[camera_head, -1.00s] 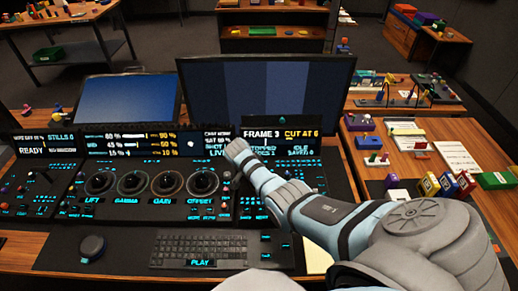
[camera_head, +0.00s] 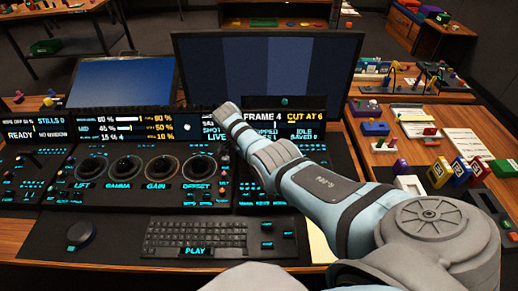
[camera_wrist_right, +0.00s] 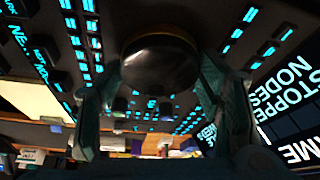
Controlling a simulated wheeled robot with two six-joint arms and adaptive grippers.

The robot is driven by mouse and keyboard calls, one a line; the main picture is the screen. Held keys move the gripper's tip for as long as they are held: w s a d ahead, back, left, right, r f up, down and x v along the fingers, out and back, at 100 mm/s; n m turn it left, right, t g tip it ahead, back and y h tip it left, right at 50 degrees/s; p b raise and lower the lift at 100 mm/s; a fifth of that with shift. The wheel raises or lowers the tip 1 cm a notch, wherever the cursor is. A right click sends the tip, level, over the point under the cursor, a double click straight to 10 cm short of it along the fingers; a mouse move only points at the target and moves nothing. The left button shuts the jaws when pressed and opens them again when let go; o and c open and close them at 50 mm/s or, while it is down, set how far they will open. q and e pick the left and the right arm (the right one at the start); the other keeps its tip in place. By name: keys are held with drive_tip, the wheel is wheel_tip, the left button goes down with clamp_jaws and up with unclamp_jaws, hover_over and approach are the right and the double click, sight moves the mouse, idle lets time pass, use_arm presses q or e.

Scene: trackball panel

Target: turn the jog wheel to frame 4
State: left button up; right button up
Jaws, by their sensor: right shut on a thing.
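The jog wheel (camera_wrist_right: 160,62) is a dark round knob in the right wrist view, between the two fingers of my right gripper (camera_wrist_right: 158,85). The gripper is shut on its sides. In the head view my right arm covers the wheel and the fingertips. The display strip (camera_head: 283,116) above the panel reads FRAME 4 and CUT AT 6. Part of the text below it is covered by my wrist. My left gripper is not in view.
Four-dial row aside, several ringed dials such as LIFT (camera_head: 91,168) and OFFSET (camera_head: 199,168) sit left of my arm. A keyboard (camera_head: 195,236) and a dark round puck (camera_head: 80,234) lie in front. A large monitor (camera_head: 265,75) stands behind. Small blocks cover the right-hand desk.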

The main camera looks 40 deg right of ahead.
idle(0.3)
drive_tip(key=o, duration=1.2)
drive_tip(key=v, duration=1.2)
drive_tip(key=shift+d, duration=0.1)
